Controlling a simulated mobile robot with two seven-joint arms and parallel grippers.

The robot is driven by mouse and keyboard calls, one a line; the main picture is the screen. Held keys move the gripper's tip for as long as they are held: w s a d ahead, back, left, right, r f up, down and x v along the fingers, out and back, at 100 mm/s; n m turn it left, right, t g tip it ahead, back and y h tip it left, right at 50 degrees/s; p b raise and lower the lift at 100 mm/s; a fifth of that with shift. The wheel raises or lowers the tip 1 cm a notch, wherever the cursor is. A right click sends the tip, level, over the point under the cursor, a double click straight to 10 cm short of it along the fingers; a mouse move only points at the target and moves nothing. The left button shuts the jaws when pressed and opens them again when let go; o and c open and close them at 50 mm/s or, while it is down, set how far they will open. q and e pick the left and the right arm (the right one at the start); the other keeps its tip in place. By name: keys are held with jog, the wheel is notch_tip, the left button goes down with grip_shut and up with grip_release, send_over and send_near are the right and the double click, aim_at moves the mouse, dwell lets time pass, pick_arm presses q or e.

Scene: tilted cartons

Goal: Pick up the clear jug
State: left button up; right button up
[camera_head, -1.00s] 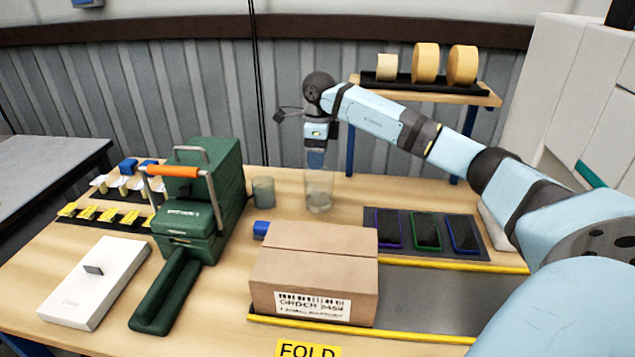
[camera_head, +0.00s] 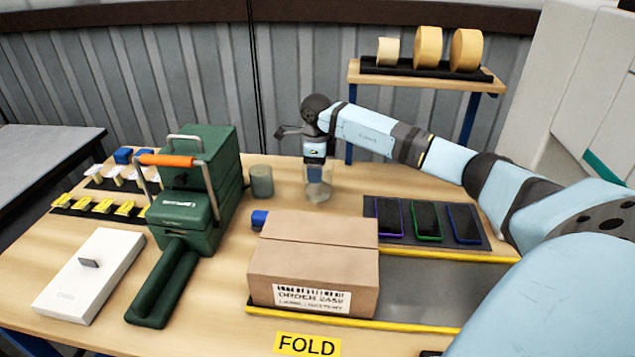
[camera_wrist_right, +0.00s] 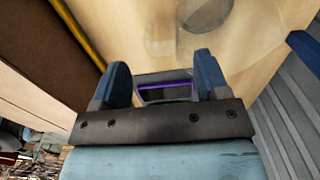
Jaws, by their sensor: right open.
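The clear jug (camera_head: 319,188) is a see-through vessel standing upright near the back middle of the table, left of the phone mat. My right gripper (camera_head: 316,163) points down over it, and its tips overlap the jug's upper part in the head view. I cannot tell whether they are around the jug or just in front of it. In the right wrist view the gripper (camera_wrist_right: 160,62) is open, its two blue fingers apart. Only a faint, see-through outline that may be the jug (camera_wrist_right: 160,35) shows beyond them. My left gripper is not in view.
A grey cup (camera_head: 261,181) stands left of the jug, beside a green machine (camera_head: 195,190). A cardboard carton (camera_head: 315,267) and a small blue item (camera_head: 259,219) are in front. A dark mat with phones (camera_head: 480,238) lies to the right. A shelf (camera_head: 425,80) holds tape rolls behind.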

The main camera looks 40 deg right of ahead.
jog(key=f, duration=0.4)
jog(key=shift+w+a+f, duration=0.1)
jog(key=shift+w+f, duration=0.05)
jog(key=shift+w, duration=0.1)
jog(key=c, duration=1.1)
jog(key=shift+r, duration=0.2)
